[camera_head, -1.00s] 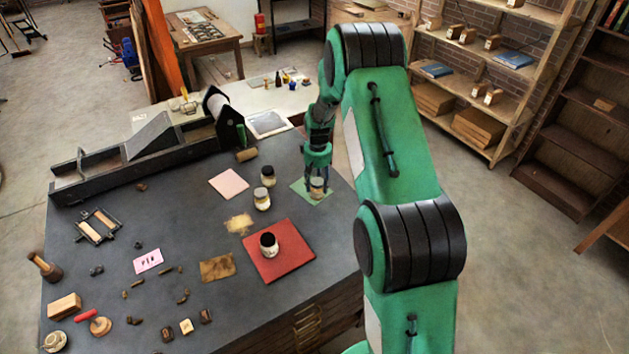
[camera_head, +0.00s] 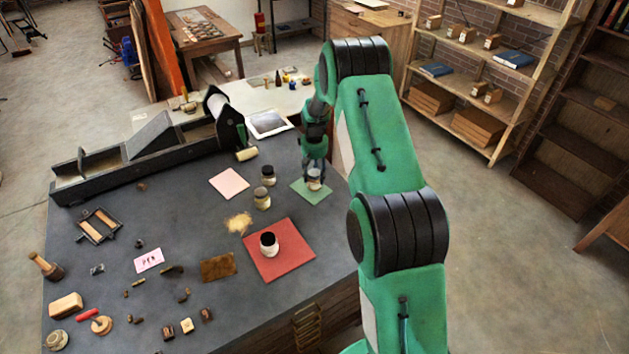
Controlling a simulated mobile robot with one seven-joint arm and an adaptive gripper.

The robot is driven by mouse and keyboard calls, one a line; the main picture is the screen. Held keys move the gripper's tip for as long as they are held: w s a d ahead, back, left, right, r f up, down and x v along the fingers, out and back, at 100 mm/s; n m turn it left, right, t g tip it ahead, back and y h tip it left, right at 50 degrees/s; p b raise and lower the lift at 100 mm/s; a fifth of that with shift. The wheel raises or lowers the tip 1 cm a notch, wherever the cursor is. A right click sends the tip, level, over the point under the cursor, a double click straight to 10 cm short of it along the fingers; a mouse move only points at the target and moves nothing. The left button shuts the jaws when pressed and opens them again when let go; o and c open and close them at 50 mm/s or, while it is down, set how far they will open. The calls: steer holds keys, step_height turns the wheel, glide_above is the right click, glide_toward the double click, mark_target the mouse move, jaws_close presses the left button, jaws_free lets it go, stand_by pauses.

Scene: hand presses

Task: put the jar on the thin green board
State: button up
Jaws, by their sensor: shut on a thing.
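My gripper (camera_head: 314,170) is shut on a small pale jar (camera_head: 314,183). The jar is upright between the fingers, over the back right part of the thin green board (camera_head: 309,195). The fingers hide part of the jar, and I cannot tell whether its base touches the board. The board lies flat near the right edge of the dark bench top.
Two jars, one dark-lidded (camera_head: 268,175) and one pale (camera_head: 262,200), stand left of the green board. Another dark-lidded jar (camera_head: 269,244) stands on a red board (camera_head: 293,259). A pink sheet (camera_head: 229,183) and the long press (camera_head: 140,155) lie farther left.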

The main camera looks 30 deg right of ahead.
mark_target(315, 180)
steer(key=shift+f, duration=1.5)
steer(key=shift+f, duration=0.2)
steer(key=o, duration=1.3)
steer(key=shift+o, duration=0.2)
steer(key=shift+r, duration=0.1)
step_height(315, 180, up, 12)
steer(key=shift+r+b, duration=0.1)
steer(key=shift+b, duration=0.2)
